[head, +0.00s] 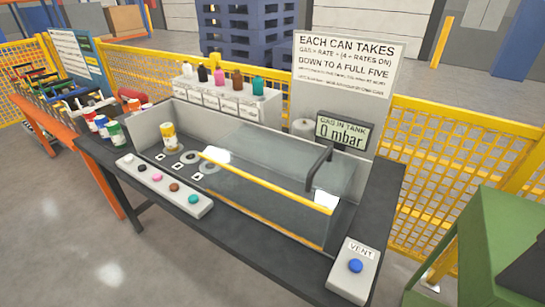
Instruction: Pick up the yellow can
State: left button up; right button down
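The yellow can (168,136), pale with yellow bands, stands upright at the left end of a grey-walled tank (225,130) on the dark bench. It seems to stand on the first of a row of round pads. Two more pads (190,157) beside it are bare. Neither of my grippers shows in the head view, and nothing is touching the can.
Several other cans (115,134) stand at the bench's left end. A button strip (165,186) runs along the front. A clear cover with a yellow edge (268,179) spans the tank's right part. A vent box (353,270) stands right; the gauge (344,132) reads 0 mbar.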

aim_at(168, 129)
jog(key=i+j+z, duration=0.2)
jog(key=j+z, duration=0.2)
jog(key=j, duration=0.85)
jog(key=j+z, duration=0.45)
jog(key=j, duration=0.8)
